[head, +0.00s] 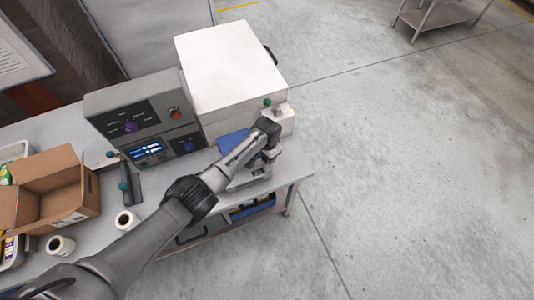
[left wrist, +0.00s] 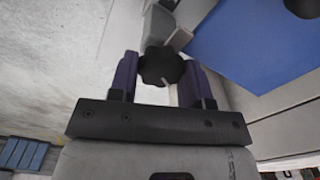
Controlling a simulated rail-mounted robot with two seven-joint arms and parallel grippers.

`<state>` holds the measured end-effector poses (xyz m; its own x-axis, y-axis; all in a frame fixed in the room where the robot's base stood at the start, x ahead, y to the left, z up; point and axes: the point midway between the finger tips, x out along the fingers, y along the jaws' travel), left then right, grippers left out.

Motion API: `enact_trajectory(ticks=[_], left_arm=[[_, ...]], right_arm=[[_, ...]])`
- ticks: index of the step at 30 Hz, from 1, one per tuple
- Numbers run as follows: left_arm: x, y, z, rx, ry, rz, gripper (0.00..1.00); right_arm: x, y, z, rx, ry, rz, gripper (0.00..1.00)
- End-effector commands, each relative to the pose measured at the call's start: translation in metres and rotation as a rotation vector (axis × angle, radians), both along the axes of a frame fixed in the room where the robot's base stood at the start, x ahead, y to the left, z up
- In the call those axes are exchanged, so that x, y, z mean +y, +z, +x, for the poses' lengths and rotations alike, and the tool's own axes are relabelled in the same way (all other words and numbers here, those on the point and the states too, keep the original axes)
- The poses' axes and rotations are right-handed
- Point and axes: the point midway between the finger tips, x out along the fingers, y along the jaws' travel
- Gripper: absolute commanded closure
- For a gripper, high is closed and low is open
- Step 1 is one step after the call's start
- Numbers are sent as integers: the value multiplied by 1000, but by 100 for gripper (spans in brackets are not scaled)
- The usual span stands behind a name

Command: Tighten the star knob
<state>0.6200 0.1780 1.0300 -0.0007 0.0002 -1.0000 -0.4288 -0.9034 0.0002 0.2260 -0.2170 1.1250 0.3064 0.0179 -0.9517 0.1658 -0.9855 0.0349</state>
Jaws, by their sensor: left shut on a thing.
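The dark star knob (left wrist: 161,66) sits between the two purple-sided fingers of my left gripper (left wrist: 160,78) in the left wrist view. The fingers are shut on its rim from both sides, and a pale mark shows on its near edge. In the head view my left gripper (head: 273,150) is at the right end of the bench, beside a small white block; the knob is hidden there by the gripper and arm. My right gripper is not in view.
A white box-shaped machine (head: 230,65) and a grey control panel (head: 145,120) stand behind my arm. A blue plate (left wrist: 260,40) lies close by the gripper. A cardboard box (head: 75,185) and label rolls (head: 127,222) stand on the bench's left. Open floor lies right.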

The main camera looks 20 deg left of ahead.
Motion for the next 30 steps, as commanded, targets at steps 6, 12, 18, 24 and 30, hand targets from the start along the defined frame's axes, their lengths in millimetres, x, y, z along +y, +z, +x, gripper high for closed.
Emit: enact_trajectory(ticks=[6,12,18,24,30], left_arm=[[0,0,0,0,-179,0,79],[0,0,0,-1,-307,0,79],[-1,0,0,-1,-389,-1,79],[-1,0,0,-1,-431,-1,79],[-1,0,0,-2,-443,-1,79]], right_arm=[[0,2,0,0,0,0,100],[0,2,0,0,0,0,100],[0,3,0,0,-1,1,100],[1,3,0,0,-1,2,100],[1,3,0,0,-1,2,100]])
